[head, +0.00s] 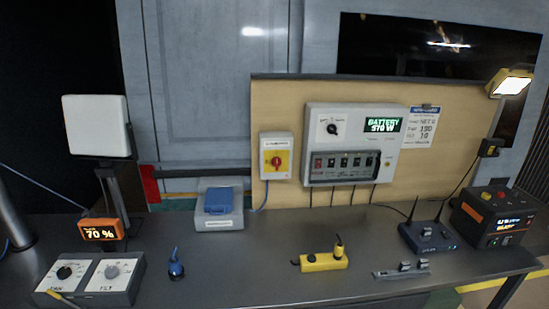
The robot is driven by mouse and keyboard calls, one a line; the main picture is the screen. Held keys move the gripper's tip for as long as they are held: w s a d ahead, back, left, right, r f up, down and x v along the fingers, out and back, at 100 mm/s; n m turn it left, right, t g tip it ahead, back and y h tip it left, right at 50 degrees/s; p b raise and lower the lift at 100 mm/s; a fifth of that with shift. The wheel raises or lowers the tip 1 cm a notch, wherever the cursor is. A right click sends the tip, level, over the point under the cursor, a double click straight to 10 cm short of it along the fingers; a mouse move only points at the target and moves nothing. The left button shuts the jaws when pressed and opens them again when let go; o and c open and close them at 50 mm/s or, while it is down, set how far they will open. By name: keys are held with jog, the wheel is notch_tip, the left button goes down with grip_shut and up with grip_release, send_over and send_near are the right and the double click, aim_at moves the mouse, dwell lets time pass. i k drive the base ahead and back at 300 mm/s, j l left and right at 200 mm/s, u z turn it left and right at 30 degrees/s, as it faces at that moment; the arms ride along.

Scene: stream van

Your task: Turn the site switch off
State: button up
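A small grey box with a yellow plate and a red rotary switch (277,161) is fixed to the wooden board, left of the larger panel. Its label is too small to read, and the red handle looks about upright. The larger white panel (395,165) has a black rotary knob (332,128), a green display reading "BATTERY 370 W" and a row of small breaker switches (345,167). I cannot read which control is labelled the site switch. My gripper is not in view.
The dark bench (260,285) holds a blue-lidded box (219,207), a blue object (175,265), a yellow device (323,262), a two-knob box (90,278), an antenna unit (428,236) and a black power box (498,218). A lamp (97,126) stands left.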

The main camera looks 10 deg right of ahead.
aim_at(276, 161)
jog(key=i+l+u, duration=0.25)
jog(key=i+l, duration=0.3)
jog(key=i, duration=0.15)
jog(key=i+l+u, duration=0.25)
jog(key=i+l, duration=0.4)
jog(key=i+l+u, duration=0.25)
jog(key=i+l, duration=0.3)
jog(key=l, duration=0.3)
